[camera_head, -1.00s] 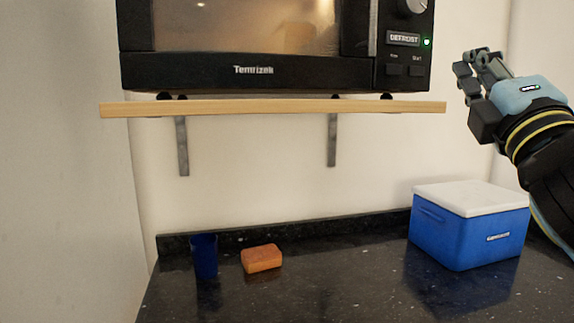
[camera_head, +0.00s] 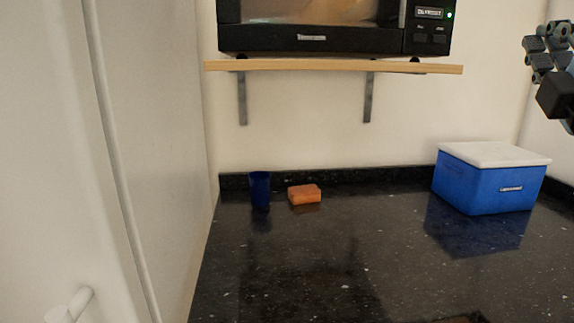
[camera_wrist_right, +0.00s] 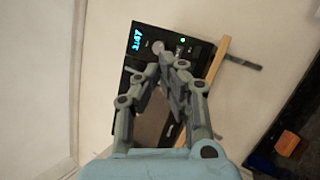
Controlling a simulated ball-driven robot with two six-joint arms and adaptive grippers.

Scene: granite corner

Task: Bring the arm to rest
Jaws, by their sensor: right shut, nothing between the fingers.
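My right gripper (camera_head: 548,50) is at the right edge of the head view, above and to the right of the blue cool box, partly cut off by the frame. In the right wrist view its fingertips (camera_wrist_right: 168,62) come together with nothing between them. Beyond them is the microwave (camera_wrist_right: 150,45), which is also at the top of the head view (camera_head: 310,38). The gripper is off to the right of the microwave and its shelf, apart from both. My left gripper is in neither view.
A wooden shelf (camera_head: 330,67) on metal brackets carries the microwave. On the dark granite counter (camera_head: 330,250) stand a dark blue cup (camera_head: 260,188), an orange sponge (camera_head: 304,195) and a blue cool box (camera_head: 485,188) with a white lid. The counter's front is clear.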

